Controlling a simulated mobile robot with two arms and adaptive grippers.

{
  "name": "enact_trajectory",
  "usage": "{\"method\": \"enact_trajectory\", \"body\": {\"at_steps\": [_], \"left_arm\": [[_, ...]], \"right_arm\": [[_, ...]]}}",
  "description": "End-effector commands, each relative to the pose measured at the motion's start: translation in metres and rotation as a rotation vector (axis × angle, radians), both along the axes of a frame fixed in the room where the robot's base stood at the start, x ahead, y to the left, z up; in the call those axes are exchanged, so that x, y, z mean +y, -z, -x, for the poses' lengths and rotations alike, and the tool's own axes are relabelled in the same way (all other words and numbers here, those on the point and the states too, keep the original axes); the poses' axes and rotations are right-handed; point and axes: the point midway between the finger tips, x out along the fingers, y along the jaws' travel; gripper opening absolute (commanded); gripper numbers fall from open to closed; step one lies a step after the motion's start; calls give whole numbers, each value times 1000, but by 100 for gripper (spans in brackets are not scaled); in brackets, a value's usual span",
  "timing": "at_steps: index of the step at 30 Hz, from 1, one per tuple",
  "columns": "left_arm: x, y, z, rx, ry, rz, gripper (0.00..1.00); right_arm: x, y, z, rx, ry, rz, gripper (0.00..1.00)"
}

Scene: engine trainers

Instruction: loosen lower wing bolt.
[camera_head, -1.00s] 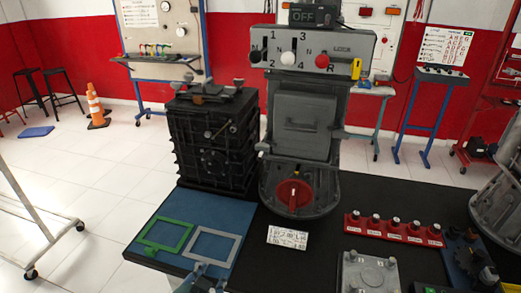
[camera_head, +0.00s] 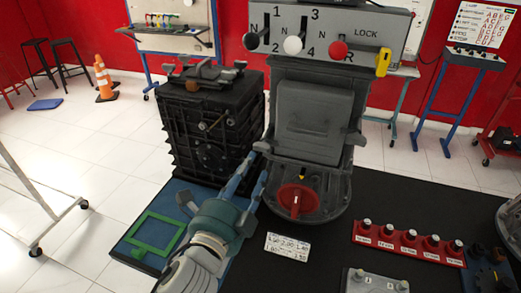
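The grey housing (camera_head: 312,125) stands upright on the dark table, with a closed grey cover on its front. A small grey wing-shaped fastener (camera_head: 262,147) sticks out at the cover's left edge, and another (camera_head: 355,138) at its right edge. I cannot tell for certain which is the lower wing bolt. My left gripper (camera_head: 251,172) reaches up from the bottom left, its two fingers apart and empty. Its fingertips are in front of the gap between the black box and the housing, close to the left fastener in the picture; contact cannot be told. My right gripper is not in view.
A black ribbed box (camera_head: 212,130) stands left of the housing. A red rotary knob (camera_head: 296,200) is at the housing's foot. A green frame (camera_head: 150,238) lies on the blue mat.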

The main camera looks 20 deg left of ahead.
Motion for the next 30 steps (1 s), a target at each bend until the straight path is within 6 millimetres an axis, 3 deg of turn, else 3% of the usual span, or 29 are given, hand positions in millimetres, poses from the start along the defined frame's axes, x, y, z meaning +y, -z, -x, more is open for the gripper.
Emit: {"method": "enact_trajectory", "body": {"at_steps": [4,10,16,23,29,30], "left_arm": [[-1,-3,-31,0,-2,0,40],[-1,-2,-60,2,-2,1,40],[-2,-1,-71,3,-2,3,40],[-2,0,-71,3,-2,3,40],[-2,0,-71,3,-2,3,2],[-2,0,-71,3,-2,3,0]], "right_arm": [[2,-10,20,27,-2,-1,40],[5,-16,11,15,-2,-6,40],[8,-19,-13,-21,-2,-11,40],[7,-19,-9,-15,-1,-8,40],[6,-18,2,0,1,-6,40],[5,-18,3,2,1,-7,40]]}}
